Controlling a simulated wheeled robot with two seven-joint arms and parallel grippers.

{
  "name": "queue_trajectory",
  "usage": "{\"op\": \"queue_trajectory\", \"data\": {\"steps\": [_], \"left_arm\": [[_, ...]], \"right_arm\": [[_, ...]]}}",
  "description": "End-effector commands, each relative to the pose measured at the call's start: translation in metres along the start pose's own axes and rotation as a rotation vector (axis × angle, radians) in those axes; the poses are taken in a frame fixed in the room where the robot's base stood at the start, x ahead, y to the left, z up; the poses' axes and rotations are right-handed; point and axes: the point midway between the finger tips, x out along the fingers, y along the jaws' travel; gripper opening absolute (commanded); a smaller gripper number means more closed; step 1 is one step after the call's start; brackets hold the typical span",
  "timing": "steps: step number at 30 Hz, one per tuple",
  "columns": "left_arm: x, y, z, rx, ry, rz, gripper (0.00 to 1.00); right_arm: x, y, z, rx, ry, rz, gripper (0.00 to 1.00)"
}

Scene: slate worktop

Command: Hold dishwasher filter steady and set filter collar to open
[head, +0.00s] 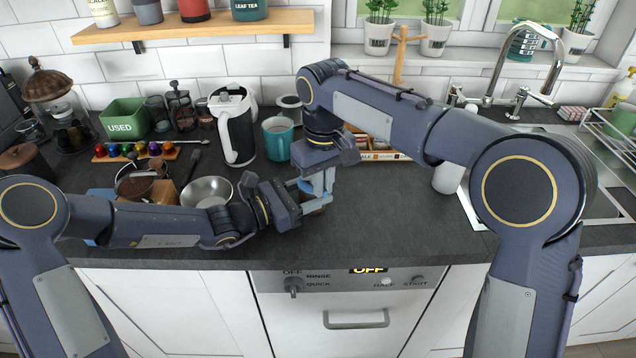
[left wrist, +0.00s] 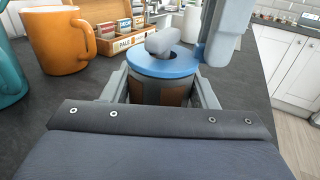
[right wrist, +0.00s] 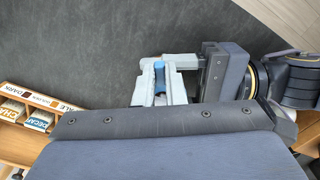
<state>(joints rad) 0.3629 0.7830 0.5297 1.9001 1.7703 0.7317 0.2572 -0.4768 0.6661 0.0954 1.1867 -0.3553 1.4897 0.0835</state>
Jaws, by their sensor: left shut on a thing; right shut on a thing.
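The dishwasher filter (left wrist: 160,93) is a short upright cylinder with a brown mesh-like body. A blue collar (left wrist: 180,67) rings its top, and a grey rounded knob shows at the middle. My left gripper (head: 312,201) is shut on the body, one finger on each side in the left wrist view. My right gripper (head: 319,183) comes down from above and is shut on the collar, its finger close against it in the left wrist view. In the right wrist view a bit of blue collar (right wrist: 160,66) shows between its fingers. Any collar markings are hidden.
A steel bowl (head: 208,191) stands left of the filter, with a teal mug (head: 278,138) and white kettle (head: 233,125) behind. An orange mug (left wrist: 58,38) and tea box (left wrist: 118,38) stand beyond.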

Motion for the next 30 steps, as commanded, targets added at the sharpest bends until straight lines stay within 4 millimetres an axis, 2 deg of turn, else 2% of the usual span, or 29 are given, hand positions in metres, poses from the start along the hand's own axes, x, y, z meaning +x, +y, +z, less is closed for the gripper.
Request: {"op": "queue_trajectory", "data": {"steps": [18,30], "left_arm": [[0.0,0.0,-0.001,-0.001,0.001,0.0,0.29],[0.0,0.0,-0.001,0.0,0.001,0.0,0.29]], "right_arm": [[0.0,0.023,-0.006,-0.538,0.001,0.001,0.0],[-0.001,0.028,-0.011,-0.71,0.002,0.001,0.0]]}}
